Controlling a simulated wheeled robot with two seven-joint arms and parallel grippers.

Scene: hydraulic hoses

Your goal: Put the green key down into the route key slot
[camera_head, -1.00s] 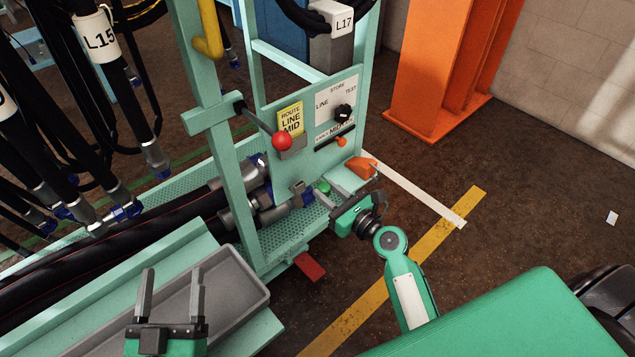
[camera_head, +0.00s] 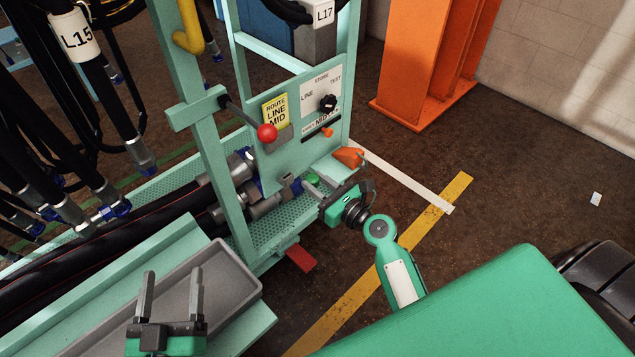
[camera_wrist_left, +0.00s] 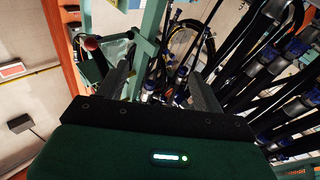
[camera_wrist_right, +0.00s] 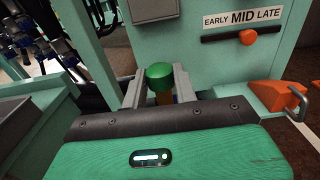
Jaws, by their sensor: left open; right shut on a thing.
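The green key (camera_wrist_right: 160,74) has a round green head, seen in the right wrist view. My right gripper (camera_wrist_right: 158,84) is shut on it, with a finger on each side. In the head view the key (camera_head: 312,179) is a small green spot at the fingertips of my right gripper (camera_head: 313,187), low in front of the teal panel. I cannot clearly make out the route key slot. A yellow card (camera_head: 275,110) reads ROUTE LINE MID, with a grey block (camera_head: 283,134) below it. My left gripper (camera_head: 172,280) is open and empty over the grey tray.
A lever with a red ball (camera_head: 267,133) sticks out before the panel. An orange slider knob (camera_wrist_right: 259,36) and an orange wedge-shaped part (camera_head: 348,156) are near my right gripper. Thick hoses (camera_head: 120,240) run at left. The grey tray (camera_head: 240,285) is below.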

